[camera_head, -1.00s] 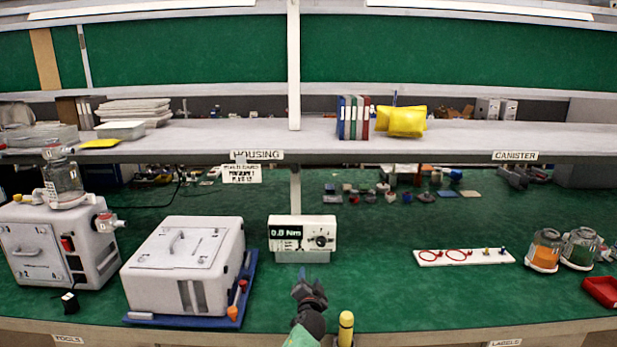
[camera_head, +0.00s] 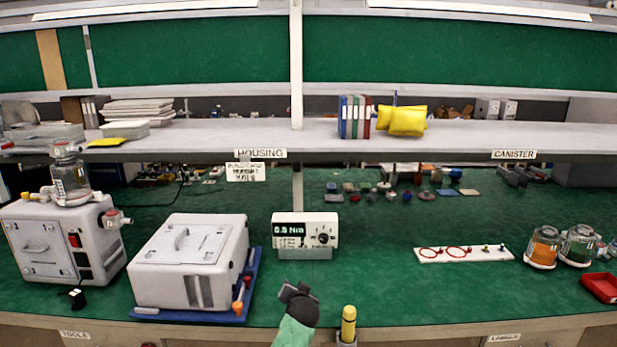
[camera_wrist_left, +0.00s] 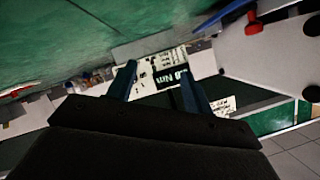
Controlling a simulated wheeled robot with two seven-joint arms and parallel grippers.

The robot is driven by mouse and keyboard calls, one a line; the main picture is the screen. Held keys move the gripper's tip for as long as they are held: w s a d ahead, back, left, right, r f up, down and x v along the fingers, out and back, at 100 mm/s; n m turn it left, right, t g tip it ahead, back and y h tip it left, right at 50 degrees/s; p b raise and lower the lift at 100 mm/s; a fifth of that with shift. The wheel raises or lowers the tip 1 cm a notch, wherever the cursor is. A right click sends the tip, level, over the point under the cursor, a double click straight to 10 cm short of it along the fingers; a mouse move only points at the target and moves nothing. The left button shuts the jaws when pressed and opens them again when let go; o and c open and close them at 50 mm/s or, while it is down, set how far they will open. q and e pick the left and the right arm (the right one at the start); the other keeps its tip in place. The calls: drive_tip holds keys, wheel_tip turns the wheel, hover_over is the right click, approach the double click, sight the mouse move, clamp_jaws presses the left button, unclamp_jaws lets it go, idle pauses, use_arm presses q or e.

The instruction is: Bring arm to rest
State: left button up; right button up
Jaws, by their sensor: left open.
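My left gripper (camera_head: 297,290) is above the front edge of the green bench, just left of the yellow-topped tool. In the left wrist view its two fingers (camera_wrist_left: 160,85) stand apart with nothing between them. The torque meter (camera_head: 304,232), a white box with a dark display, stands on the bench beyond it. The meter also shows past the fingers in the left wrist view (camera_wrist_left: 155,72). My right gripper does not show in either view.
A white housing (camera_head: 190,260) sits on a blue mat (camera_head: 243,301) at left, beside a white pump unit (camera_head: 62,240). A yellow-topped tool (camera_head: 348,318) stands upright at the front edge. At right are a white strip (camera_head: 464,254), jars (camera_head: 543,247) and a red tray (camera_head: 602,286).

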use_arm(q)
drive_tip(key=s+a+f+n+g+h, duration=0.1)
drive_tip(key=s+a+f+g, duration=0.3)
drive_tip(key=s+f, duration=0.8)
drive_tip(key=s+a+f+n+g+h, duration=0.1)
drive_tip(key=s+a+f+g, duration=0.3)
drive_tip(key=s+f, duration=0.8)
drive_tip(key=s+a+f+g, duration=0.4)
drive_tip(key=s+f, duration=0.8)
drive_tip(key=s, duration=2.2)
drive_tip(key=shift+n+h, duration=0.4)
